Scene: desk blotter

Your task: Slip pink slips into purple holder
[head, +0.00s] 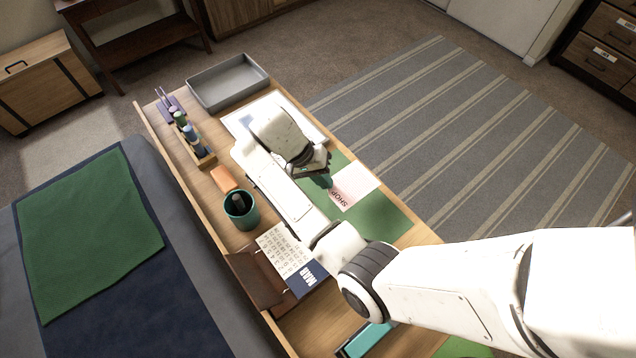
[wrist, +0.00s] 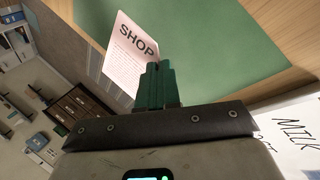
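A pink slip (head: 352,187) with the word SHOP lies across the blotter's edge in the head view, tilted in the wrist view (wrist: 132,52). My gripper (head: 326,182) is at its near edge. In the wrist view the green fingers (wrist: 157,80) are together over the slip's corner, and they appear shut on it. The slip seems to be a little above the desk, though the gap is hard to judge. A small purple holder (head: 167,104) with upright prongs stands at the desk's far left end, well away from my gripper. No other pink slip shows.
The green blotter (head: 378,215) lies under the gripper. Several bottles in a wooden rack (head: 205,160) stand near the purple holder. An orange block (head: 223,178), teal cup (head: 241,211) and calendar (head: 290,255) line the left side. A grey tray (head: 228,83) sits at the far end.

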